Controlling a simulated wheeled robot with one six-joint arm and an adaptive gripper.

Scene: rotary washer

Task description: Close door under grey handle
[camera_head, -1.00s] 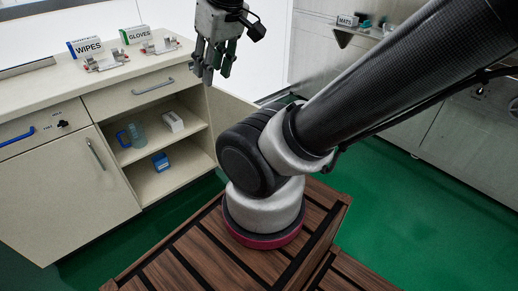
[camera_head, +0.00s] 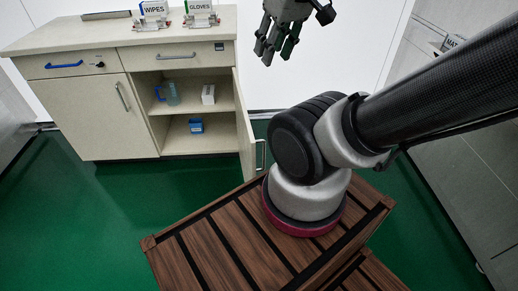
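The grey handle (camera_head: 177,56) is on the right drawer of the beige cabinet. Below it, the cabinet door (camera_head: 243,125) stands open, hinged at the right side and swung outward, seen nearly edge-on. A metal pull (camera_head: 261,153) shows on its right face. The compartment (camera_head: 180,135) behind it is exposed. My gripper (camera_head: 275,46) is at the top of the view, its fingers spread and empty. In the picture it is above and right of the open door, apart from it.
The left door (camera_head: 90,120), under the blue handle (camera_head: 64,65), is shut. A blue-handled jug (camera_head: 170,93), a white box (camera_head: 208,95) and a blue item (camera_head: 196,126) sit on the shelves. Wipes (camera_head: 153,10) and gloves (camera_head: 200,8) boxes stand on top. Green floor lies clear before the cabinet.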

